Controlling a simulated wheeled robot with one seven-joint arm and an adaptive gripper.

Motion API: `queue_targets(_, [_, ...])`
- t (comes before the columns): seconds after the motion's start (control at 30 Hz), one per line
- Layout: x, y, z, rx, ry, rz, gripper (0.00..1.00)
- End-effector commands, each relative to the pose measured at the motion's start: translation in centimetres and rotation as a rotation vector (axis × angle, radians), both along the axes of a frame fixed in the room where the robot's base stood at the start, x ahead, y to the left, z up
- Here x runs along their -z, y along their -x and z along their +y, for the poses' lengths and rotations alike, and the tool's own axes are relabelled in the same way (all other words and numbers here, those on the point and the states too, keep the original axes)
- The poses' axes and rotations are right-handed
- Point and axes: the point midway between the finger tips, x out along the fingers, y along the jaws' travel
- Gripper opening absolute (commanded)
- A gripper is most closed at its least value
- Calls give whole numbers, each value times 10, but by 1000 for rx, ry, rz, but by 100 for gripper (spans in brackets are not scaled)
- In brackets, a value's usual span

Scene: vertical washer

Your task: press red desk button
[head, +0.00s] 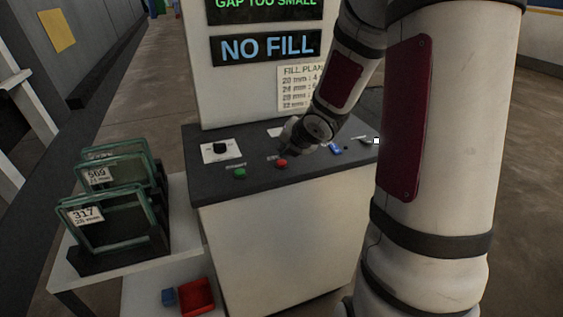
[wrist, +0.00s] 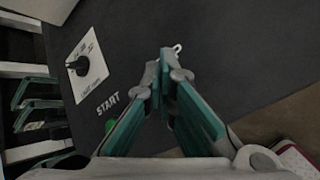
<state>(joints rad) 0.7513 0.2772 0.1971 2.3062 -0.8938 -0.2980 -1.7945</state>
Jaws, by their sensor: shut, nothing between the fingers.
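The red button (head: 281,163) sits on the dark desk panel (head: 320,172) in the head view, near its front edge. My gripper (head: 285,151) is close above and just behind the red button in that picture. I cannot tell whether it touches the button. In the wrist view my gripper (wrist: 172,56) is shut and empty, with its fingertips together over the dark panel. The red button does not show in the wrist view; the fingers may hide it.
A green START button (head: 239,173) and a black knob on a white plate (head: 221,151) lie left of the red button. A blue control (head: 336,149) lies right. A sign column (head: 240,90) rises behind. Green frames (head: 120,215) stand on a left side table.

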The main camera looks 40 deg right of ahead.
Motion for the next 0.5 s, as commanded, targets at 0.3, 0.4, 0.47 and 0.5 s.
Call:
queue_targets(0.3, [3, 0, 0, 0, 0, 0, 0])
queue_targets(0.4, [6, -1, 1, -1, 0, 1, 0])
queue_targets(0.47, [8, -1, 1, -1, 0, 1, 0])
queue_targets(0.5, [9, -1, 0, -1, 1, 0, 0])
